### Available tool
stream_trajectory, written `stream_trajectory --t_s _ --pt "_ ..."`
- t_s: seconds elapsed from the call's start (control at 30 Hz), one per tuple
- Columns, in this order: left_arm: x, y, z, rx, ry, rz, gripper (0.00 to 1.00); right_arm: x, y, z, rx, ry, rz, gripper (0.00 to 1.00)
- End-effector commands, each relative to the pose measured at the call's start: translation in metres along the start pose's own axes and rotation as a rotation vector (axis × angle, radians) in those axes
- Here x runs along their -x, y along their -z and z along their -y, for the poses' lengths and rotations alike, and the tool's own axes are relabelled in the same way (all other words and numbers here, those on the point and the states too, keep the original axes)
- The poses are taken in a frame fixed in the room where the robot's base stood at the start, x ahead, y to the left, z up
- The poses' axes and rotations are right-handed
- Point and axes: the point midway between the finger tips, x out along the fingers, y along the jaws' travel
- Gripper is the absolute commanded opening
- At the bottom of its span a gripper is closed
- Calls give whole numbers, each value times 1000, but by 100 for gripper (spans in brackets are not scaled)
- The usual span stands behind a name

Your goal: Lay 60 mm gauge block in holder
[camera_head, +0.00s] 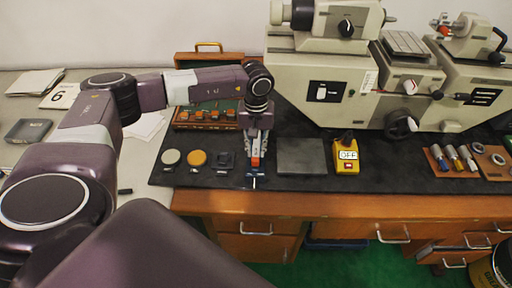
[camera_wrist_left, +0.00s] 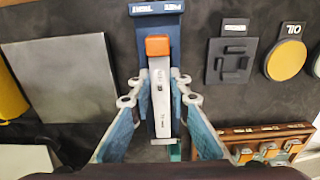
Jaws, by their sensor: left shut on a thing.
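The gauge block (camera_wrist_left: 161,95) is a long silver bar with an orange end, seen in the wrist view between the teal fingers of my left gripper (camera_wrist_left: 160,88). My left gripper (camera_head: 255,152) is shut on it. The blue holder (camera_wrist_left: 156,8) lies under the block, which lines up lengthwise with it. In the head view the holder's blue end (camera_head: 257,175) shows just in front of the gripper, near the mat's front edge. I cannot tell whether the block touches the holder's bed. My right gripper is not in view.
A grey plate (camera_head: 302,156) and a yellow OFF box (camera_head: 346,158) lie right of the holder. A dark square fixture (camera_head: 224,159) and an orange disc (camera_head: 196,158) lie left. An open wooden case (camera_head: 182,124) and a large measuring machine (camera_head: 322,92) stand behind.

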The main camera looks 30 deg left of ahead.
Motion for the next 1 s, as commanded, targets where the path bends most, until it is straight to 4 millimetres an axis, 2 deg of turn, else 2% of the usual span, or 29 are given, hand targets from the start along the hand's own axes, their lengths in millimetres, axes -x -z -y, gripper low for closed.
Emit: stream_trajectory --t_s 1.0 --pt "0 0 0 1 -1 -1 0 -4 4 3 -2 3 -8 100"
